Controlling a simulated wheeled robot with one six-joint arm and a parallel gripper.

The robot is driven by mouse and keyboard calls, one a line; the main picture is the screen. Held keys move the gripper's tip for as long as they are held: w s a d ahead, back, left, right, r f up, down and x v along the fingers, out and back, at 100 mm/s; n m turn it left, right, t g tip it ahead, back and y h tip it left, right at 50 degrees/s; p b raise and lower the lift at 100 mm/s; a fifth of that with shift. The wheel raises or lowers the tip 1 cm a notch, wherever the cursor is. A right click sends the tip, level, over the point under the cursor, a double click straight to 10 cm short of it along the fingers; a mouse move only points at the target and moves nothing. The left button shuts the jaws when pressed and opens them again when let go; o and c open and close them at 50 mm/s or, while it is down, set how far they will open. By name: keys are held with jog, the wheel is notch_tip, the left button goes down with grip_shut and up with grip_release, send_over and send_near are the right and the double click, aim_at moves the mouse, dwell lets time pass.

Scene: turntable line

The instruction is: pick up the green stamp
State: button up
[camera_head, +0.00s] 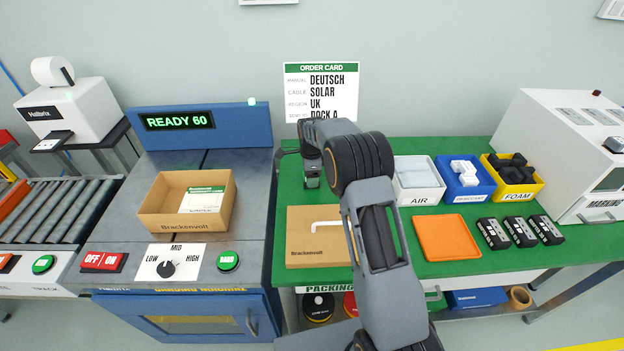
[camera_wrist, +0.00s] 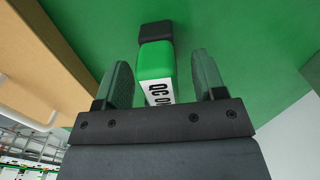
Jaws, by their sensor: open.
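The green stamp (camera_wrist: 156,62) shows in the wrist view as a green block with a black end and a white label reading "QC O…", partly cut off by my gripper's body. My gripper (camera_wrist: 161,72) is open, with one finger on each side of the stamp and a visible gap on both sides. The stamp's black end points away, past the fingertips. In the head view my gripper (camera_head: 312,170) points down over the green bench top, behind the cardboard box; the stamp is hard to make out there.
A flat cardboard box (camera_head: 302,252) with a white handle lies just in front. An orange tray (camera_head: 447,246), black modules (camera_head: 520,232) and the AIR (camera_head: 417,196), blue (camera_head: 462,190) and yellow FOAM (camera_head: 513,190) bins are to the right. The order card (camera_head: 321,92) is behind.

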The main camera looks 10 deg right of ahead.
jog(key=shift+f, duration=0.95)
jog(key=shift+c, duration=0.4)
jog(key=c, duration=1)
jog(key=shift+o, duration=0.2)
jog(key=shift+r, duration=0.1)
